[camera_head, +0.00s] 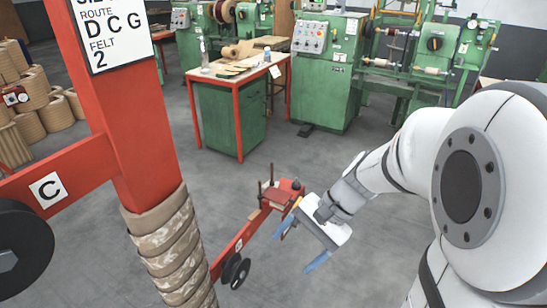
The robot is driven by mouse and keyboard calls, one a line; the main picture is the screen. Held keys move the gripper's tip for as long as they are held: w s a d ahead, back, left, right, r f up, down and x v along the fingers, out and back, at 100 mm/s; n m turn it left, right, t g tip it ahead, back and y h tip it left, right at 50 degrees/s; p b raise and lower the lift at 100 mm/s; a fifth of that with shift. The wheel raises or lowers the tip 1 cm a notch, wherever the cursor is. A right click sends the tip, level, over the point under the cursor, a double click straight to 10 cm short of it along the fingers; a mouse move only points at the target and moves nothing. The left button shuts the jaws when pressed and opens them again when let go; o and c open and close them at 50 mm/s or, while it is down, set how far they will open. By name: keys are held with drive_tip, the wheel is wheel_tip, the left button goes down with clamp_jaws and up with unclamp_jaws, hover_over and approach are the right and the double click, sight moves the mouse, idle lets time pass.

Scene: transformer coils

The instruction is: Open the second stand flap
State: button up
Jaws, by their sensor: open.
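A red stand post (130,110) rises at the left, with a patterned wrap around its lower part and a white sign (110,32) at its top. A red arm (232,250) with a black wheel (236,272) runs from the post toward the picture's middle. It ends in a red block (285,187) with small upright pins. Which part is the second flap I cannot tell. My gripper (295,250) is open and empty, its two bluish fingers pointing down and left. It is just right of the block and arm; whether it touches them is unclear.
Another red arm (75,170) marked C, with a large black wheel (22,250), extends left. Behind are a red-edged workbench (225,80), green machines (325,65) and stacked tan coils (30,95).

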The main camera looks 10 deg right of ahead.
drive_tip(key=w+d+f+m+t+y+b, duration=0.25)
drive_tip(key=w+f+m+y, duration=0.35)
drive_tip(key=w, duration=0.3)
drive_tip(key=m+t+y+b, duration=0.1)
drive_tip(key=m+t+b, duration=0.1)
drive_tip(key=m+t, duration=0.8)
approach(298, 201)
drive_tip(key=w+a+g, duration=0.1)
drive_tip(key=w+a, duration=0.1)
drive_tip(key=shift+m, duration=0.3)
drive_tip(key=x, duration=0.7)
drive_tip(key=shift+a, duration=0.15)
drive_tip(key=shift+c, duration=0.4)
drive_tip(key=c, duration=1.2)
